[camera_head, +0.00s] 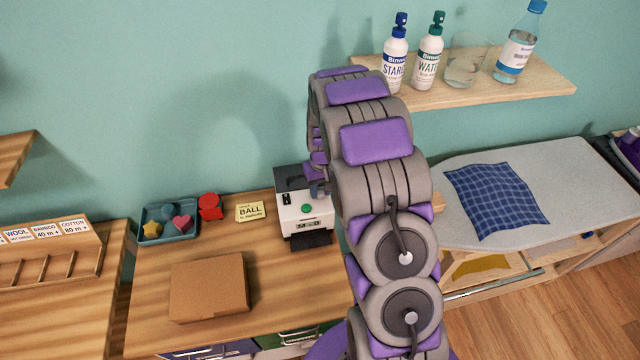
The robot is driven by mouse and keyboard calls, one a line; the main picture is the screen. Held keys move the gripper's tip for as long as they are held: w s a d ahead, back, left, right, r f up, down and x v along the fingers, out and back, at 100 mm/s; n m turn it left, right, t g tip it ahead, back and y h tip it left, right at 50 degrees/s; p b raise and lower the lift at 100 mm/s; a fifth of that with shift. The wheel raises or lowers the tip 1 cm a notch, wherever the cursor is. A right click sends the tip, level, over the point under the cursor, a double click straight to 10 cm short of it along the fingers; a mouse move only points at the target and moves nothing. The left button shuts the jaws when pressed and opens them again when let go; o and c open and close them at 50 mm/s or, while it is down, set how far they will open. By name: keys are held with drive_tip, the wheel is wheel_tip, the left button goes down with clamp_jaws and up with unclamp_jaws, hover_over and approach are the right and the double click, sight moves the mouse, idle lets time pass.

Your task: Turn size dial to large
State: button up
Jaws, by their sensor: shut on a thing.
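The small white-and-black machine (296,222) stands on the wooden desk near the wall. It has a green button (307,208) on its front, a strip of small unreadable lettering below it and a dark slot at the bottom. My gripper (318,188) is at the machine's upper right, largely hidden by my own arm. It is shut on what appears to be the size dial at that corner. The dial is hidden behind the gripper, so its setting cannot be read.
Bottles stand on a wall shelf (540,84). An ironing board (590,190) holds blue checked cloth (496,200).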

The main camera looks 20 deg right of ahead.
sight(322, 193)
drive_tip(key=m+p, duration=0.3)
drive_tip(key=m, duration=0.3)
drive_tip(key=shift+r+p, duration=0.15)
drive_tip(key=shift+p, duration=0.2)
drive_tip(key=m+p, duration=0.3)
drive_tip(key=m, duration=0.3)
drive_tip(key=shift+m+t, duration=0.3)
drive_tip(key=shift+m, duration=0.1)
drive_tip(key=o, duration=1)
drive_tip(key=shift+a, duration=0.1)
drive_tip(key=shift+o, duration=0.2)
wheel_tip(322, 193, up, 17)
drive_tip(key=shift+s+d+p, duration=0.2)
drive_tip(key=shift+s+p, duration=0.15)
drive_tip(key=shift+s, duration=0.1)
